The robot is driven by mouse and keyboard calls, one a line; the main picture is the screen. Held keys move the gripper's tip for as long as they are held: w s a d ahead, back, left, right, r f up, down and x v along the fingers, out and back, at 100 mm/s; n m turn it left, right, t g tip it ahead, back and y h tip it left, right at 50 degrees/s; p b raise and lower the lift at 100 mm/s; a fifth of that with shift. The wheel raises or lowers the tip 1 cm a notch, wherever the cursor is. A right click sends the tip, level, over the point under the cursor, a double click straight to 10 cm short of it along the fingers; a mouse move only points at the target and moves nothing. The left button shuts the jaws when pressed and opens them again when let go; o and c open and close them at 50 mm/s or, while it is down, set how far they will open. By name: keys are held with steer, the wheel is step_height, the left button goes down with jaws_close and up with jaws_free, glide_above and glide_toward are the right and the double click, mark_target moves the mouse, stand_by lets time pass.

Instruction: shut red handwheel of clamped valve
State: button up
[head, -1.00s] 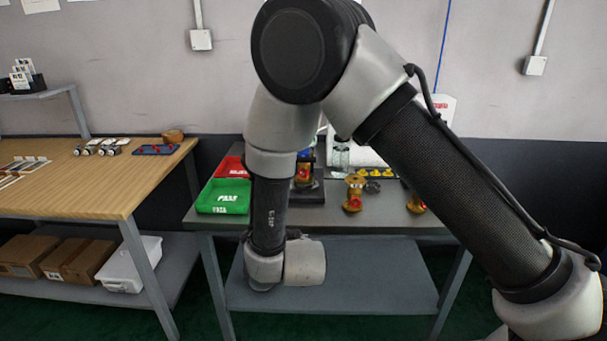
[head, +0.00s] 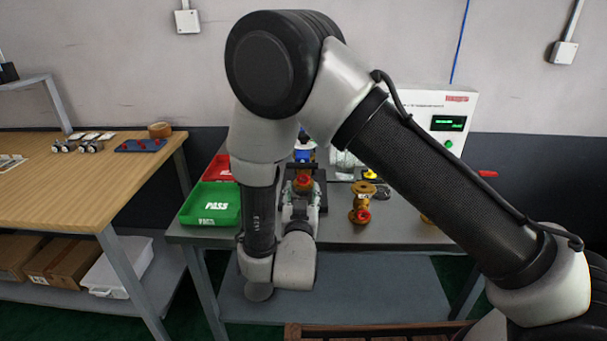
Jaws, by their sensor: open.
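The red handwheel (head: 303,181) shows on the brass valve held in a dark clamp fixture (head: 322,177) on the grey workbench. A blue part (head: 302,155) stands just behind it. My gripper (head: 301,194) is open, in front of and slightly below the handwheel, pointing away from me toward it. Its fingers overlap the lower part of the valve in the picture. I cannot tell whether they touch the handwheel. My arm hides the left side of the fixture.
A green PASS tray (head: 211,205) and a red tray (head: 219,167) stand left of the fixture. A loose brass valve (head: 361,205) with a red wheel stands to its right. A white box with a green display (head: 449,123) is at the back. A wooden table (head: 80,190) is at left.

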mark_target(303, 180)
steer(key=w, duration=0.7)
steer(key=shift+w+d, duration=0.1)
steer(key=shift+w, duration=0.15)
steer(key=shift+c, duration=0.3)
steer(key=c, duration=1)
